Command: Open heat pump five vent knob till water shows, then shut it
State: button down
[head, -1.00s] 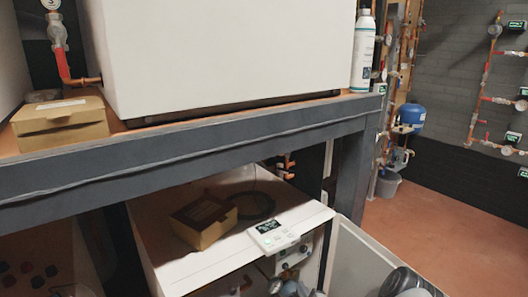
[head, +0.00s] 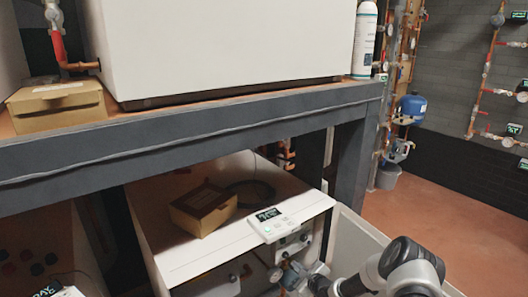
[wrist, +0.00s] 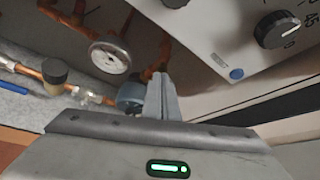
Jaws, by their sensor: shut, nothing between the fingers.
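A white heat pump (head: 165,240) stands under the shelf with its front open; no number is readable on it. In the wrist view, its inside shows copper pipes, a round gauge (wrist: 110,57), a black-capped fitting (wrist: 54,70), and a blue-grey round part (wrist: 132,97). I cannot tell which of these is the vent knob. My gripper (wrist: 160,82) is shut and empty, its fingertips close to the right of the blue-grey part; whether they touch is unclear. In the head view my arm reaches in from the lower right, and the fingertips are hard to make out. No water is visible.
A grey panel with a black dial (wrist: 278,30) and blue button (wrist: 236,74) lies close right of the fingers. The open door (head: 350,243) stands beside my arm. A cardboard box (head: 203,208) and white controller (head: 274,224) sit on top. The shelf edge (head: 190,135) overhangs.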

jog(key=shift+w+a, duration=0.55)
jog(key=shift+w, duration=0.25)
jog(key=shift+d+f, duration=0.1)
jog(key=shift+d, duration=0.05)
jog(key=shift+w+d, duration=0.15)
jog(key=shift+w, duration=0.05)
dwell(0.8)
jog(key=s+d+r, duration=0.1)
jog(key=s+d, duration=0.2)
jog(key=s, duration=0.2)
dwell(0.7)
